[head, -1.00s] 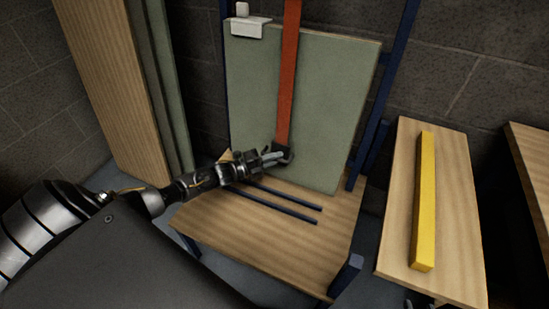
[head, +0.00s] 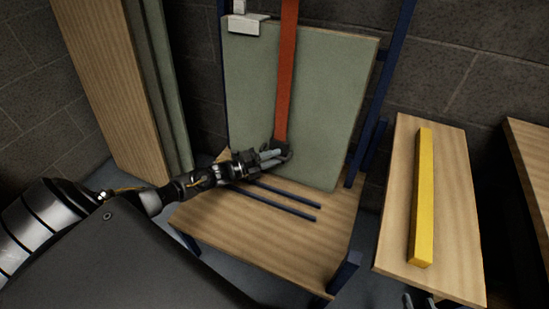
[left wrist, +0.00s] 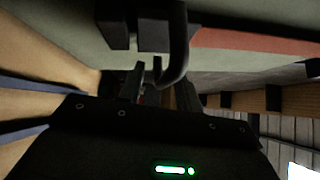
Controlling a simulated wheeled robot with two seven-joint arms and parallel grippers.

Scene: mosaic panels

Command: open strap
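An orange-red strap (head: 286,75) runs down the front of a grey-green panel (head: 335,110). Its lower end meets a dark buckle (head: 283,147) near the panel's foot. My left gripper (head: 272,158) is at this buckle, reaching in from the left. In the left wrist view, the dark buckle (left wrist: 150,28) is close in front of the fingers, with the red strap (left wrist: 245,42) to its right. Whether the fingers hold any part of it is unclear. Only the tips of my right gripper (head: 419,301) show at the bottom edge of the head view.
The panel stands on a wooden shelf (head: 260,247) with two dark bars and blue posts. A white bracket (head: 243,25) sits at its top left. A yellow bar (head: 423,200) lies on a wooden board (head: 455,220) at the right. Tall panels (head: 100,80) stand at the left.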

